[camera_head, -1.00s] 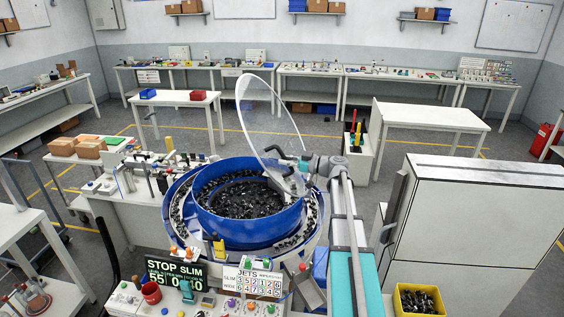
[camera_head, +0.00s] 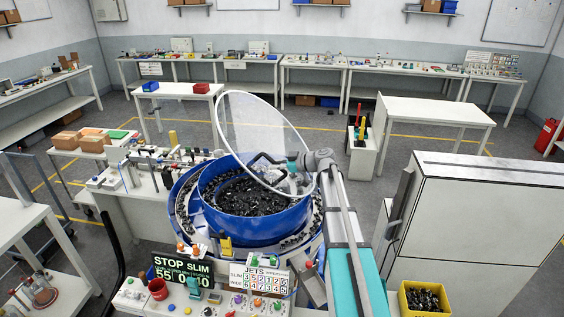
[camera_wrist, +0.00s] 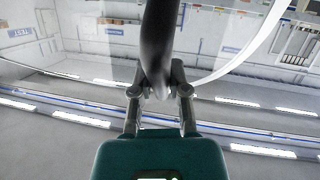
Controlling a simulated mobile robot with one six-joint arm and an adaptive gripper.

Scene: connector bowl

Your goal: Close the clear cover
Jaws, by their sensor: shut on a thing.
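The clear cover (camera_head: 250,120) is a round transparent disc with a pale rim. In the head view it stands tilted open over the blue bowl (camera_head: 257,226), its upper edge raised to the left and its lower edge near the bowl's right rim. The bowl holds many small black parts (camera_head: 245,197). My gripper (camera_head: 287,163) is at the lower right of the cover. In the wrist view my gripper (camera_wrist: 160,93) is shut on a dark curved handle (camera_wrist: 161,40), with the cover's pale rim (camera_wrist: 245,50) behind it. The hinge is hard to make out.
A control panel with a STOP SLIM display (camera_head: 182,270) and a number board (camera_head: 258,277) stands in front of the bowl. A grey cabinet (camera_head: 475,240) is at the right, with a yellow bin (camera_head: 424,299) in front. A bench with small fixtures (camera_head: 140,185) adjoins the left.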

